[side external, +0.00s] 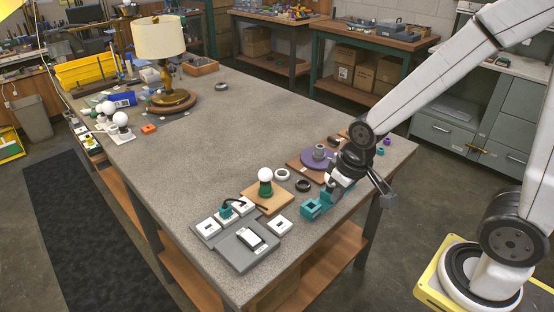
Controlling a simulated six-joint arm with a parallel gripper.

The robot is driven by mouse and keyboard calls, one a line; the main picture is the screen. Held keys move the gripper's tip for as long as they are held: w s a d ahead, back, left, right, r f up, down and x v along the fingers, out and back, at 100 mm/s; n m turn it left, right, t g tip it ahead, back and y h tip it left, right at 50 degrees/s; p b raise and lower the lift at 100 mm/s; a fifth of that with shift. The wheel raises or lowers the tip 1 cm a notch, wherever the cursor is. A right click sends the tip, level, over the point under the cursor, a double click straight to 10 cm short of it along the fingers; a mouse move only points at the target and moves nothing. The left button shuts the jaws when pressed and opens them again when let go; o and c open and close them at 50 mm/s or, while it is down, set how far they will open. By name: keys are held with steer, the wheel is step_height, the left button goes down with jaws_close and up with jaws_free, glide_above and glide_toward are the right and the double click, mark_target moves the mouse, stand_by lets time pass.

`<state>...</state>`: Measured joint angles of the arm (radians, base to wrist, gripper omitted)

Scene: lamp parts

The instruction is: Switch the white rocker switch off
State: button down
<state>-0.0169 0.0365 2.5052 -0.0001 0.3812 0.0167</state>
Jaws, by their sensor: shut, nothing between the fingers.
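A white rocker switch (251,238) sits on a grey base (232,251) at the near edge of the bench. Its on or off position is too small to tell. My gripper (334,186) is shut and empty, to the right of the switch and apart from it. It is over or close by a teal block (316,207); I cannot tell if they touch. My wrist partly hides the parts behind it.
Small white modules flank the switch, one with a teal plug (226,209). A white bulb in a green holder (265,184) stands on a wooden board just behind. A purple disc (318,157) lies further right. The bench middle is clear; a lamp (161,42) stands far left.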

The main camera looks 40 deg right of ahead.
steer(key=w+a+g, duration=0.1)
steer(key=w+a, duration=0.3)
steer(key=w, duration=0.4)
steer(key=g, duration=0.2)
glide_above(245, 232)
steer(key=shift+s+f, duration=0.2)
steer(key=shift+f, duration=0.05)
steer(key=shift+f, duration=0.1)
step_height(245, 232, down, 14)
steer(key=shift+w+r, duration=0.1)
stand_by(0.6)
steer(key=shift+f, duration=0.2)
stand_by(0.3)
steer(key=shift+r, duration=0.25)
